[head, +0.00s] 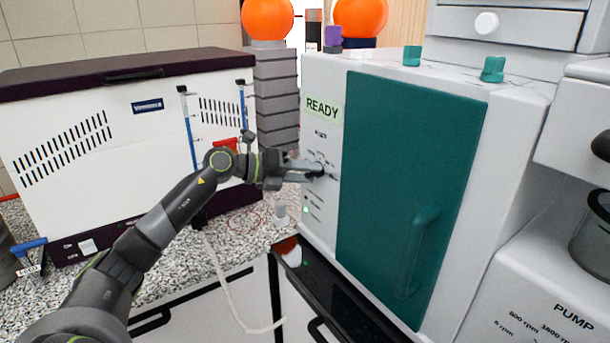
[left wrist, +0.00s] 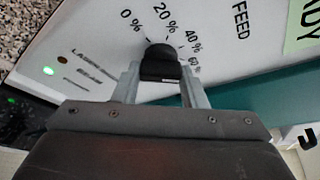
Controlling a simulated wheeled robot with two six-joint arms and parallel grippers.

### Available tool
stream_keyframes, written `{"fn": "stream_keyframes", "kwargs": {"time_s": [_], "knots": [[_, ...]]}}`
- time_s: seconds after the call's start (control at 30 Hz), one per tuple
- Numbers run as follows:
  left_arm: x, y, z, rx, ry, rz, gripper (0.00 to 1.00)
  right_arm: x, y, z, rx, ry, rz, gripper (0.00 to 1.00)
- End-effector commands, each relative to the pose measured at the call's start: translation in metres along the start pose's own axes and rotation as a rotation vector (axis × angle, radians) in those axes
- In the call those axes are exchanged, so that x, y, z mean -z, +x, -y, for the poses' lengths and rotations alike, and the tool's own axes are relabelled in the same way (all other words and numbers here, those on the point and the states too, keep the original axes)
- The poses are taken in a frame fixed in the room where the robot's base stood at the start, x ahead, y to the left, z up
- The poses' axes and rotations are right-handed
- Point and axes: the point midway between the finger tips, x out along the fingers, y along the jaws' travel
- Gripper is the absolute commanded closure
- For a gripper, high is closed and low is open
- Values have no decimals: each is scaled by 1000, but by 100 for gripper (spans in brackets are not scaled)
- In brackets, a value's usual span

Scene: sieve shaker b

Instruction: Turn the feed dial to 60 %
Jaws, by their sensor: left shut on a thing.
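The feed dial (left wrist: 160,62) is a black knob on the white front panel of the machine, seen close up in the left wrist view. Around it are the marks 0 %, 20 %, 40 % and 60 %, with the word FEED beside them. I cannot tell which mark the dial points at. My left gripper (left wrist: 160,78) is shut on the dial, one finger on each side. In the head view my left gripper (head: 314,171) reaches the panel from the left and hides most of the dial. My right gripper is not in view.
The machine (head: 320,120) has a green READY display (head: 322,109) and a teal door (head: 410,170) with a handle (head: 416,250) right of the dial. A green lamp (left wrist: 49,71) is lit on the panel. A white cabinet (head: 120,150) with a dark lid stands at the left.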

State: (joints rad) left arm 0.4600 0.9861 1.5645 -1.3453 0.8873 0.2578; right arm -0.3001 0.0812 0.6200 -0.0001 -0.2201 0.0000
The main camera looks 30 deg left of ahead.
Motion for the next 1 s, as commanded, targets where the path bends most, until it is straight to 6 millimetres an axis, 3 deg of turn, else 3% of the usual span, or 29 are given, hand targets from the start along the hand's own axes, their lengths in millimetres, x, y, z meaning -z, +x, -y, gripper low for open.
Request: {"fn": "stream_keyframes", "kwargs": {"time_s": [0.3, 0.87, 0.9, 1.0], "knots": [[2, 0, -1, -49, 115, -4, 85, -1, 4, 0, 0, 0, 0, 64], [2, 0, -1, -60, 139, -5, 85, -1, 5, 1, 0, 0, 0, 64], [2, 0, -1, -60, 139, -5, 58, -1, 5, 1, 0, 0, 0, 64], [2, 0, -1, -59, 138, -4, 45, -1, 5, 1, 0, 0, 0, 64]]}}
